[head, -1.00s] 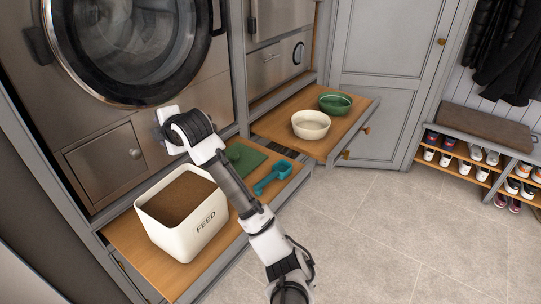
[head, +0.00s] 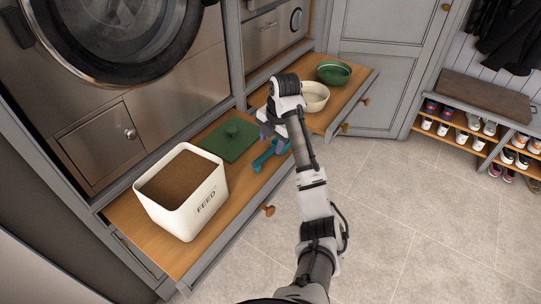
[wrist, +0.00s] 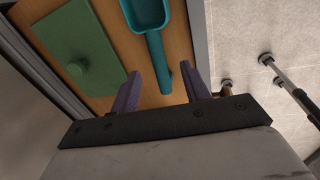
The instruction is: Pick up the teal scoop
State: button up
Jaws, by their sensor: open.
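The teal scoop (head: 268,156) lies on the wooden pull-out shelf (head: 237,199), right of the green lid, partly hidden by my arm in the head view. In the wrist view the scoop (wrist: 154,38) has its bowl at the top and its handle running down towards my gripper. My gripper (wrist: 163,84) is open and empty, with its two purple fingers on either side of the handle's end in the picture. I cannot tell how high the fingers are above the handle. In the head view the gripper (head: 268,132) is mostly hidden behind my wrist.
A white FEED bin (head: 206,203) full of brown feed stands on the shelf's near end. The green lid (head: 231,139) lies behind the scoop; it also shows in the wrist view (wrist: 82,52). A cream bowl (head: 314,97) and green bowl (head: 334,73) sit on the farther shelf.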

aim_at(268, 152)
jog(key=shift+w+a+f+p, duration=0.15)
jog(key=shift+f+p, duration=0.1)
jog(key=shift+f, duration=0.65)
jog(key=shift+w+a+f+p, duration=0.1)
jog(key=shift+a+f+p, duration=0.15)
jog(key=shift+f, duration=0.65)
jog(key=shift+w+a+f+p, duration=0.15)
jog(key=shift+f+p, duration=0.15)
jog(key=shift+f, duration=0.6)
jog(key=shift+c, duration=0.4)
grip_shut()
